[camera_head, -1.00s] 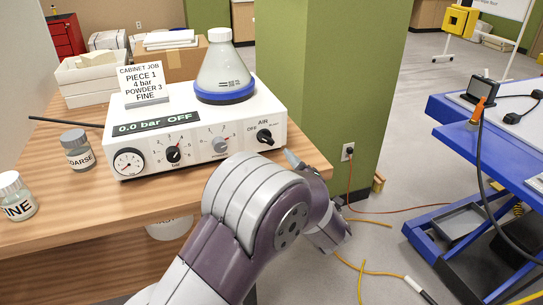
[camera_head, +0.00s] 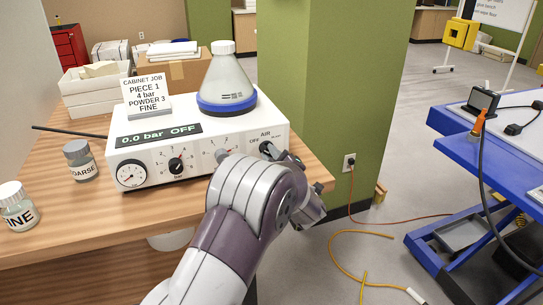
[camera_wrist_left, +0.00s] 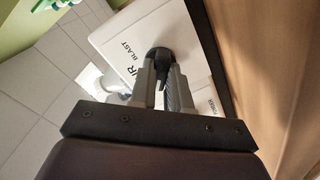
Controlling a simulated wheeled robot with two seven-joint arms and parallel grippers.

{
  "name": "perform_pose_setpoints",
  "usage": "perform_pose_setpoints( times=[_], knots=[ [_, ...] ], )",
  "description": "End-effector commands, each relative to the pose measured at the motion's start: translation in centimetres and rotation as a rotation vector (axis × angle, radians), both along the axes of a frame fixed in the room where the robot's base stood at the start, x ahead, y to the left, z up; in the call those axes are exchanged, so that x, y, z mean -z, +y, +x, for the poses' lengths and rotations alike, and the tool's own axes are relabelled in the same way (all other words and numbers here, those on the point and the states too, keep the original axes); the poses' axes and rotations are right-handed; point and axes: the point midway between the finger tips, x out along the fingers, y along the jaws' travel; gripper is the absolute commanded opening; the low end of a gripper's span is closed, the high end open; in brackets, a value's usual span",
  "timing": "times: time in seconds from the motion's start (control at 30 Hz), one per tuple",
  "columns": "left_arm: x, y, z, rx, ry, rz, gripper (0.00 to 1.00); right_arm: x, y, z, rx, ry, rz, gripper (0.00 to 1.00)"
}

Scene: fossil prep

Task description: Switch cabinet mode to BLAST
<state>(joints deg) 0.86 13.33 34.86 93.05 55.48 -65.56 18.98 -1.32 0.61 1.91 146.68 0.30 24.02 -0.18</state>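The white control box (camera_head: 215,143) stands on the wooden bench, and its display (camera_head: 158,136) reads "0.0 bar OFF". The black AIR knob (camera_head: 267,148) is at the right end of its front, with OFF printed to its left. My left gripper (camera_head: 279,154) is at this knob, partly hidden by my own wrist. In the left wrist view the knob (camera_wrist_left: 160,56) sits between the tips of my two fingers (camera_wrist_left: 161,78), near the word BLAST. Whether the fingers press on it is not clear. The knob's pointer is hard to read. My right gripper is out of view.
A flask with a blue base (camera_head: 227,85) and a job card (camera_head: 147,95) stand on the box. Two powder jars, COARSE (camera_head: 80,162) and FINE (camera_head: 17,208), stand left of it. A green pillar (camera_head: 345,80) rises behind the bench's right end.

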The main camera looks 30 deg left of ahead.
Motion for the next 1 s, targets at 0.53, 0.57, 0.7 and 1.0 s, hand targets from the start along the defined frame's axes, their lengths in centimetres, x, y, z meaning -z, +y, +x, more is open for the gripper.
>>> perform_pose_setpoints(
  times=[0.53,0.57,0.7,1.0],
  knots=[
    [-0.4,0.0,0.0,-0.001,0.162,0.135,0.00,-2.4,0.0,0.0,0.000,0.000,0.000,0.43],
    [-0.4,0.0,0.0,-0.001,0.182,0.152,0.00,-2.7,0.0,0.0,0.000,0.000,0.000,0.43],
    [-0.5,0.0,0.0,-0.001,0.281,0.239,0.00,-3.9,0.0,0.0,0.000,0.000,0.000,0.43],
    [-0.5,0.0,0.1,-0.001,0.498,0.423,0.00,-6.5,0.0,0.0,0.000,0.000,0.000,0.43]
  ],
)
